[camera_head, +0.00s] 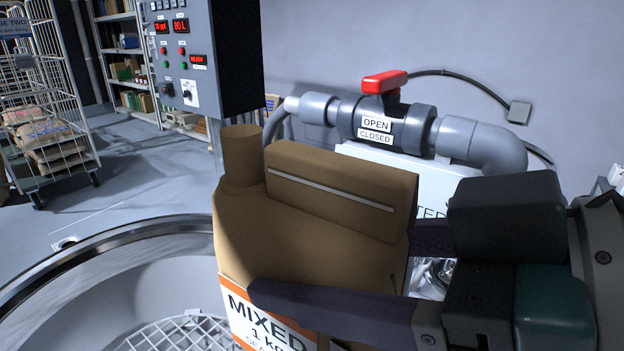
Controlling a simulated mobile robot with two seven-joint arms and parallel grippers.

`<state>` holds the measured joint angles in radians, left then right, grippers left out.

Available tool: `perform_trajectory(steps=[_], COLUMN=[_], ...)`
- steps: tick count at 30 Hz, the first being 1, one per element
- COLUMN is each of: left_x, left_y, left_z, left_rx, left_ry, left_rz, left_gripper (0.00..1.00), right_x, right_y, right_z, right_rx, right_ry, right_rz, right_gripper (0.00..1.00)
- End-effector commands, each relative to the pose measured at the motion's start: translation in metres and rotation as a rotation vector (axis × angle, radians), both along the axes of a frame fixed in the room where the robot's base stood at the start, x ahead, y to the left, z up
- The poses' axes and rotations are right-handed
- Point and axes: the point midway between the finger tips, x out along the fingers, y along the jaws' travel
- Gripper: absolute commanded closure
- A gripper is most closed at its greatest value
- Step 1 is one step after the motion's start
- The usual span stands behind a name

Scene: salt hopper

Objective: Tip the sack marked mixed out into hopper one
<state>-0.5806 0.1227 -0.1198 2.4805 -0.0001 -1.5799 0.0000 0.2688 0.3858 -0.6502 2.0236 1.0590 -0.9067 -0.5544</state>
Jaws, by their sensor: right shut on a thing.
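The brown paper sack (300,235) has an orange-edged white label reading MIXED, 1 kg. A short tube-like spout (242,158) stands up at its top left, beside a folded top flap. My right gripper (330,268) comes in from the right and is shut on the sack, one dark finger across its front and the other partly hidden behind. The sack is roughly upright, beside and partly in front of the round hopper (120,245) at lower left. No hopper number is readable. The sack's lower end is cut off by the frame. My left gripper is not in view.
A grey pipe with a red-handled valve (385,82) and an OPEN/CLOSED plate runs behind the sack. A control panel (183,55) stands at upper left. A metal grid (185,333) lies inside the hopper. A wire cage trolley (45,150) holds sacks at far left.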

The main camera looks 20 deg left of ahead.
Motion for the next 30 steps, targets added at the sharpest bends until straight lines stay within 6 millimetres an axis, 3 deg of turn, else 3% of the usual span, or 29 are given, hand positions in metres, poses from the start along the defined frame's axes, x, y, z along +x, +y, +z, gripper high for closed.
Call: perform_trajectory(steps=[1, 6, 12, 15, 21, 30], left_x=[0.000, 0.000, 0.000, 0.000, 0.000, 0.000], left_y=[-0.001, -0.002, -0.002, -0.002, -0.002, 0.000], left_z=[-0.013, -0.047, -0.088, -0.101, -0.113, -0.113], left_rx=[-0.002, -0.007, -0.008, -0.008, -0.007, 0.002], left_ry=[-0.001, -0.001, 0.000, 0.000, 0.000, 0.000], left_rz=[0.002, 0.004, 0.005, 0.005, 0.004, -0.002], left_gripper=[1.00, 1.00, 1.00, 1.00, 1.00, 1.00], right_x=[-0.005, -0.026, -0.042, -0.047, -0.052, -0.053], right_y=[0.017, 0.058, 0.084, 0.091, 0.098, 0.099], right_z=[-0.012, -0.061, -0.119, -0.138, -0.157, -0.159], right_rx=[0.011, 0.007, 0.007, 0.009, 0.008, 0.009], right_ry=[-0.004, -0.001, -0.001, 0.000, -0.001, -0.002], right_rz=[0.035, 0.143, 0.219, 0.240, 0.261, 0.265], right_gripper=[1.00, 1.00, 1.00, 1.00, 1.00, 1.00])
